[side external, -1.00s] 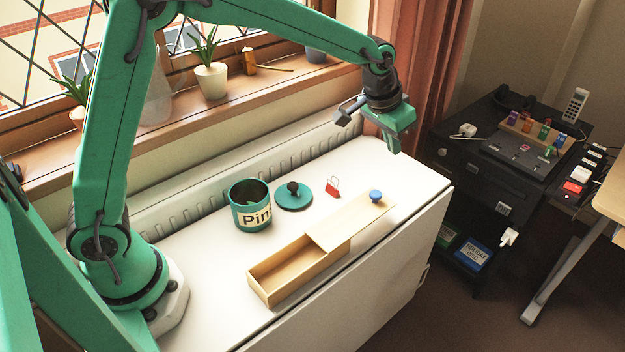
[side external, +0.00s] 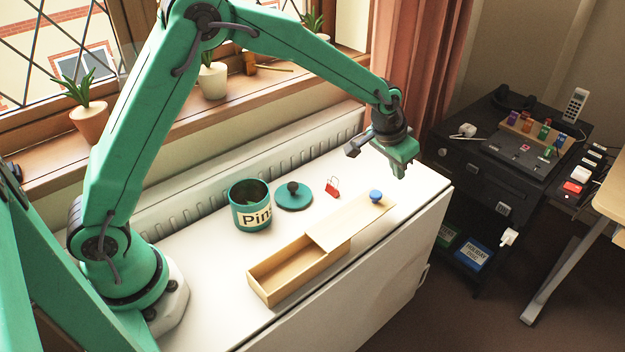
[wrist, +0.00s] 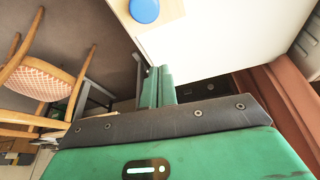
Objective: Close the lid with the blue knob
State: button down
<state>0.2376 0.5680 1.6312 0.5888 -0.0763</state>
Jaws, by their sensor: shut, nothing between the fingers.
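A long wooden box (side external: 262,285) stands on the white desk top with its left part open. Its flat wooden sliding lid (side external: 345,222) is drawn out toward the right and overhangs the box's right end. The blue knob (side external: 376,196) sits near the lid's far right end; it also shows at the top of the wrist view (wrist: 145,10). My gripper (side external: 401,176) is shut and empty. It hangs fingers down, above and just to the right of the blue knob, apart from it. In the wrist view its fingertips (wrist: 160,72) are together.
The white desk top (side external: 200,275) is clear at front left. A radiator runs behind.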

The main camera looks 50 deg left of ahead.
jog(key=shift+s+a+f, duration=0.15)
jog(key=shift+s+f, duration=0.4)
jog(key=shift+s, duration=0.3)
jog(key=shift+s+a+f, duration=0.1)
jog(key=shift+s+f, duration=0.4)
jog(key=shift+s, duration=0.35)
jog(key=shift+s, duration=0.1)
send_over(340, 229)
jog(key=s, duration=0.2)
jog(key=shift+a, duration=0.3)
jog(key=shift+w, duration=0.1)
